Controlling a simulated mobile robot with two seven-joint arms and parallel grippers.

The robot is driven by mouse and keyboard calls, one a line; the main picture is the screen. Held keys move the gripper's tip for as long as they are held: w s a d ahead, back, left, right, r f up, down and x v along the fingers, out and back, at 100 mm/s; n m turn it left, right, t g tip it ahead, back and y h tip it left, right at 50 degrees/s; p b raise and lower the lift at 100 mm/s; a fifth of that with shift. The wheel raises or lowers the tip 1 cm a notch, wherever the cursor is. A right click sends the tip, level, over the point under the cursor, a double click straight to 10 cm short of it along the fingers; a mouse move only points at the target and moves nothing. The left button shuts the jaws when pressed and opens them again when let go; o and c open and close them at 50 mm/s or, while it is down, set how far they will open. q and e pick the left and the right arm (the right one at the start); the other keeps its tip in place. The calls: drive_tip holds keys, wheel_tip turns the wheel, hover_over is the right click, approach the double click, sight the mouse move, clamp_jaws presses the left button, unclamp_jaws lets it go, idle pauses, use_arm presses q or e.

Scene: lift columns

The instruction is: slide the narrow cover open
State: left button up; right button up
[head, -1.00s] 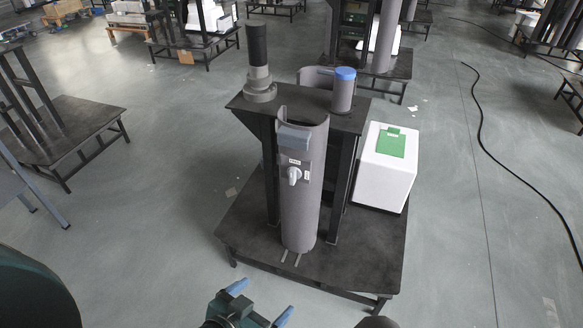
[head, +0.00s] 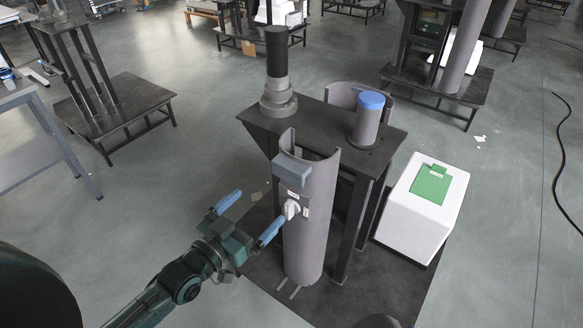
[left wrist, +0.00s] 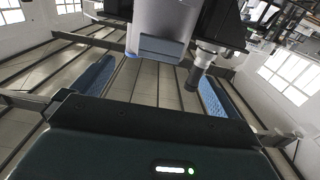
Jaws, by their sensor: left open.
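The narrow cover (head: 312,225) looks to be the tall grey curved shell at the front of the black stand. My right gripper is not seen.
The black stand (head: 262,126) carries a dark cylinder on a grey base (head: 278,75), a blue-capped grey cylinder (head: 368,120) and another curved shell (head: 350,92) behind. A white box with a green label (head: 425,205) stands at right. Open floor (head: 185,190) lies to the left.

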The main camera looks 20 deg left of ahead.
sight(286, 177)
use_arm(q)
drive_tip(key=x, duration=1.3)
drive_tip(key=shift+w+r, duration=0.2)
